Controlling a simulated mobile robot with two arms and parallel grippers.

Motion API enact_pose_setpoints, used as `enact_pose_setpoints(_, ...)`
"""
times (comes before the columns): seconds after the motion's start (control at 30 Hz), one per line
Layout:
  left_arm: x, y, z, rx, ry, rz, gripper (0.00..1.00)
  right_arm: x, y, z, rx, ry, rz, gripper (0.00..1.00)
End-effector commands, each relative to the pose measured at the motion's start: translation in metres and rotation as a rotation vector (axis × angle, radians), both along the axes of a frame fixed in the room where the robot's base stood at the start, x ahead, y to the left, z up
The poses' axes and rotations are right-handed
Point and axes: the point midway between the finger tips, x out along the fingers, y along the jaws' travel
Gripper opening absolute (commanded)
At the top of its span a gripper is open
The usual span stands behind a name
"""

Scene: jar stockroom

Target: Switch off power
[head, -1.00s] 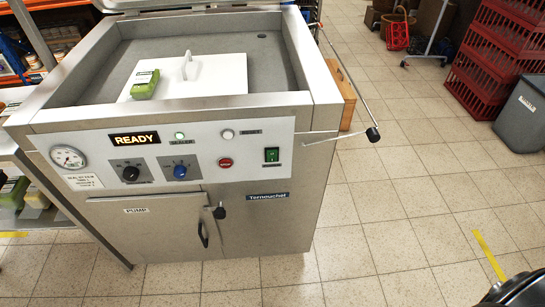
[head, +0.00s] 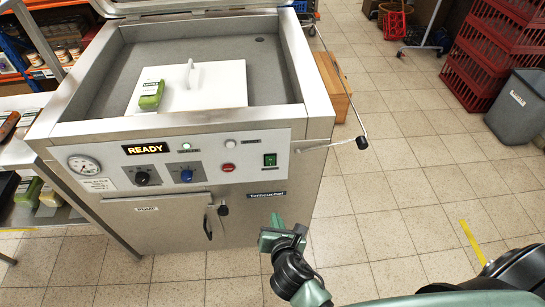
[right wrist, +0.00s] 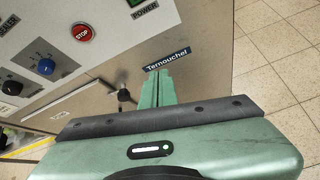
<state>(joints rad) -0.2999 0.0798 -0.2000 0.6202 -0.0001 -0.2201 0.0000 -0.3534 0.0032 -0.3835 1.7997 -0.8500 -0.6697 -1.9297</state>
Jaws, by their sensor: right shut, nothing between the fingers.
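The steel machine's front panel (head: 118,162) carries a green power switch (head: 270,160) at its right end, with a red stop button (head: 228,168) to its left. The display (head: 145,148) reads READY. In the right wrist view the switch (right wrist: 134,2) is cut off at the top edge, above a POWER label. My right gripper (head: 277,220) is shut and empty, in front of the machine below the switch and the Ternouchel label (head: 267,194). Its closed green fingers (right wrist: 156,88) point up towards that label in the wrist view. My left gripper is not in view.
A lever with a black knob (head: 362,143) sticks out to the right of the machine. A pump door (head: 160,225) with a handle is below the panel. Red crates (head: 490,60) and a grey bin (head: 518,108) stand at the right. The floor between is clear.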

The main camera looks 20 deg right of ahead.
Motion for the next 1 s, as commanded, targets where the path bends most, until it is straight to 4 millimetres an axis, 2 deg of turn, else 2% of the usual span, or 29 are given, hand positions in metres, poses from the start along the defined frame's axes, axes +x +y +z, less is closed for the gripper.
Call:
enact_pose_setpoints(0.03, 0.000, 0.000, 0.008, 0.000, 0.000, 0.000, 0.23, 0.006, -0.001, 0.032, -0.071, -0.034, 0.028, 0.00)
enact_pose_setpoints(0.1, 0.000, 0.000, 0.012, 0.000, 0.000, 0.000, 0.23, 0.011, -0.004, 0.061, -0.162, -0.066, 0.057, 0.00)
enact_pose_setpoints(0.2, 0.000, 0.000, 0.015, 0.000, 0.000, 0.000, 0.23, 0.015, -0.007, 0.087, -0.248, -0.095, 0.079, 0.00)
enact_pose_setpoints(0.3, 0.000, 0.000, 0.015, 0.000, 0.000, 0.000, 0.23, 0.016, -0.009, 0.098, -0.291, -0.107, 0.088, 0.00)
enact_pose_setpoints(0.73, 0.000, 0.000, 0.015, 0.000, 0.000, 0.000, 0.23, 0.020, -0.010, 0.098, -0.299, -0.109, 0.091, 0.00)
enact_pose_setpoints(0.87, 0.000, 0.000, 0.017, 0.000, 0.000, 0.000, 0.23, 0.034, -0.012, 0.092, -0.298, -0.109, 0.091, 0.00)
enact_pose_setpoints(1.0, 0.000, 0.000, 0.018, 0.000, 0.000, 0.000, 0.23, 0.059, -0.017, 0.081, -0.298, -0.109, 0.089, 0.00)
